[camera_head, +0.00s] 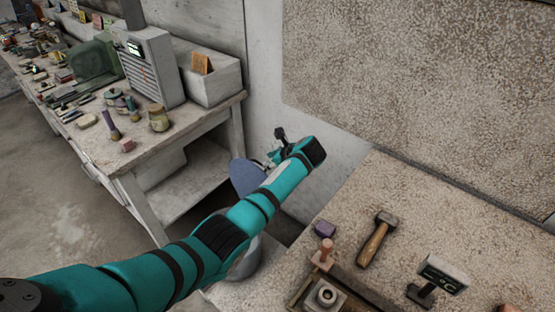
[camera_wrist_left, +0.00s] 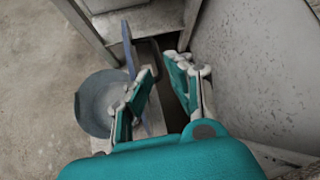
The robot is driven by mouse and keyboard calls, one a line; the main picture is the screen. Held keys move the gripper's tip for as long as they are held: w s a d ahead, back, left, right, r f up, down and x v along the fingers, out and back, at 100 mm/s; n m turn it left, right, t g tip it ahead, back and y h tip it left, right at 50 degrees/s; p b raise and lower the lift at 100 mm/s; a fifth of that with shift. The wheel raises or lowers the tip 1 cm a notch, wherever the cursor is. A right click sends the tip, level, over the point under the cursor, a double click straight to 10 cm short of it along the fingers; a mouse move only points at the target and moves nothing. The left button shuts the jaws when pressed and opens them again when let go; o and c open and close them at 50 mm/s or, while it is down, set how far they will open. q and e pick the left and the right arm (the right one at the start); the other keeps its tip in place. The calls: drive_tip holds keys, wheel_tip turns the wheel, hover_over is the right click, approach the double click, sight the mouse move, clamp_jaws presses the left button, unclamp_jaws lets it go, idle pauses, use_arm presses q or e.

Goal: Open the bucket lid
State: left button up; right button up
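The bucket (camera_wrist_left: 95,105) is grey and round, and its open mouth shows in the left wrist view. In the head view my left arm hides most of the bucket (camera_head: 247,263). The blue-grey lid (camera_head: 244,176) stands steeply raised at the bucket's side. In the left wrist view the lid (camera_wrist_left: 129,48) is nearly edge-on, partly hidden by the left finger. My left gripper (camera_wrist_left: 158,92) is open, with its fingers apart above the lid's side of the bucket; it also shows in the head view (camera_head: 277,152). I cannot tell whether a finger touches the lid. My right gripper is out of view.
A cluttered workbench (camera_head: 185,135) stands at the left, its leg close to the bucket. A second table (camera_head: 345,215) at the right holds a hammer (camera_head: 376,238), a purple block (camera_head: 325,229) and a small sign (camera_head: 442,277). A wall closes off the back.

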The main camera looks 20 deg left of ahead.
use_arm(q)
drive_tip(key=v, duration=0.5)
drive_tip(key=shift+s+a, duration=0.2)
drive_tip(key=shift+s, duration=0.05)
drive_tip(key=shift+d+r, duration=0.1)
